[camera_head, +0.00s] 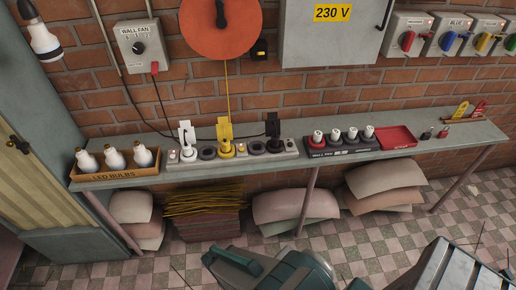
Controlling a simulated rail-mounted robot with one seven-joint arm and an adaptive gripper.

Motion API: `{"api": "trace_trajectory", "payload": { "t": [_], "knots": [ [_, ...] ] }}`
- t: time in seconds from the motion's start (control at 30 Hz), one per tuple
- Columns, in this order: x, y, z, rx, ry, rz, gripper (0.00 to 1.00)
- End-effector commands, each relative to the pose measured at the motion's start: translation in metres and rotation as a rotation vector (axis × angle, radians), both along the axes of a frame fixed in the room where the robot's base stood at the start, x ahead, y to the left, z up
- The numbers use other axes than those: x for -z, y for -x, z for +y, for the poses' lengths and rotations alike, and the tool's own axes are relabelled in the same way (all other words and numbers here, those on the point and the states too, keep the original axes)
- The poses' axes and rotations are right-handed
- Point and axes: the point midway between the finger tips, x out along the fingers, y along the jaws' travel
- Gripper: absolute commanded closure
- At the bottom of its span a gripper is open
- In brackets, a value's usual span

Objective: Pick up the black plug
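The black plug (272,128) stands upright in the long socket strip (182,160) on the wall shelf, near the strip's right end. A yellow plug (225,135) and a white plug (187,137) stand in the same strip to its left. Dark round sockets show between the plugs. A dark cord runs along the wall behind the plugs. Parts of my arm seem to show at the bottom edge, well below the shelf and apart from the plugs. I cannot make out my gripper's fingers, and nothing touches the black plug.
A box of LED bulbs (113,172) stands left of the strip. A dark rack with several white-topped items (343,137) and a red tray (396,138) stand to the right. An orange reel (221,25) and a wall fan switch (142,48) hang above. Open floor lies in front.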

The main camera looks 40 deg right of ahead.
Motion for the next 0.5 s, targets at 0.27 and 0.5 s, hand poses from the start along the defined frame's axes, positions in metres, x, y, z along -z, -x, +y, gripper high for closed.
{"api": "trace_trajectory", "payload": {
  "t": [0.27,0.5],
  "knots": [
    [0.0000,0.0000,0.0000,0.000,0.000,0.000,1.00],
    [0.0000,0.0000,0.0000,0.000,0.000,0.000,0.67]
  ]
}}
